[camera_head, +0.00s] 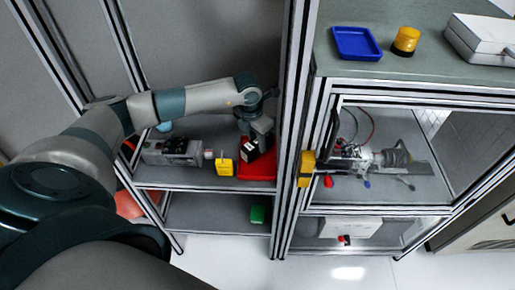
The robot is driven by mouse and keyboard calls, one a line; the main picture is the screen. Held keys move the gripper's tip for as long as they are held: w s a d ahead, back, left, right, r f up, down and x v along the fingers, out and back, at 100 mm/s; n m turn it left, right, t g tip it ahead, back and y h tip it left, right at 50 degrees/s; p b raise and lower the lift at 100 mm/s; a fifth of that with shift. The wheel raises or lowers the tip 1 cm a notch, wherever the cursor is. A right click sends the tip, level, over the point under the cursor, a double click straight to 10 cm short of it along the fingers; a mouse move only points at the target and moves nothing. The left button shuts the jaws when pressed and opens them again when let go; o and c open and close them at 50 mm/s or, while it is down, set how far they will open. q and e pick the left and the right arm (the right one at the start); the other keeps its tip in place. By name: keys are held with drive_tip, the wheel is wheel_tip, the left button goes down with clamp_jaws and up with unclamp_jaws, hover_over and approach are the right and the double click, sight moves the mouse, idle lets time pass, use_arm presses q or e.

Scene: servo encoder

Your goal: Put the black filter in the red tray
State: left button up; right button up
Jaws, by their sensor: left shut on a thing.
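The red tray (258,170) lies on the shelf left of the centre post. My left gripper (257,140) reaches down over the tray. It is shut on the black filter (252,153), a small dark block with a white mark, held tilted at or just above the tray. I cannot tell whether the filter touches the tray. The gripper covers part of the filter and of the tray's back. My right gripper is not in view.
A yellow block (224,167) stands just left of the tray, with a grey motor-like device (172,151) farther left. The metal post (288,150) rises close on the tray's right. A green block (258,214) sits on the lower shelf. A blue tray (357,43) is on the right cabinet top.

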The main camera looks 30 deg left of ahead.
sight(258, 149)
use_arm(q)
wheel_tip(258, 149, down, 3)
drive_tip(key=shift+r+p, duration=0.15)
drive_tip(key=shift+p, duration=0.45)
drive_tip(key=shift+f, duration=0.45)
drive_tip(key=shift+f, duration=0.2)
drive_tip(key=o, duration=1.1)
drive_tip(key=shift+r, duration=0.2)
drive_tip(key=shift+r, duration=0.1)
